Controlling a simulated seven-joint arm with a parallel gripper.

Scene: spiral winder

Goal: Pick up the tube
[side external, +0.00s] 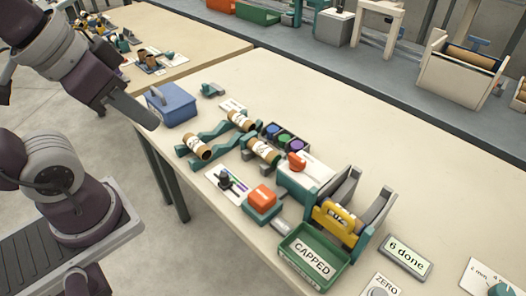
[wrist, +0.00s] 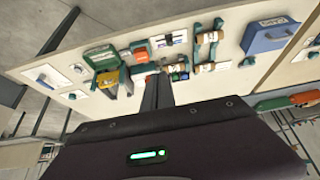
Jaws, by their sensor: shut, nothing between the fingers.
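Several brown cardboard tubes with white labels lie on the table. In the side view, one tube (side external: 197,147) rests at the near end of the teal rails (side external: 212,131), and another tube (side external: 241,121) rests toward their far end. A third tube (side external: 263,151) lies on a teal holder beside the machine. In the wrist view, two tubes (wrist: 208,38) (wrist: 204,68) show on the rails. My gripper (side external: 150,120) is above the table's left edge in the side view, well away from the tubes. Its fingers (wrist: 158,82) are together and empty in the wrist view.
The teal and yellow machine (side external: 335,215), an orange-topped block (side external: 262,197) and a green CAPPED bin (side external: 312,258) stand to the right. The table's back right (side external: 350,120) is clear.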

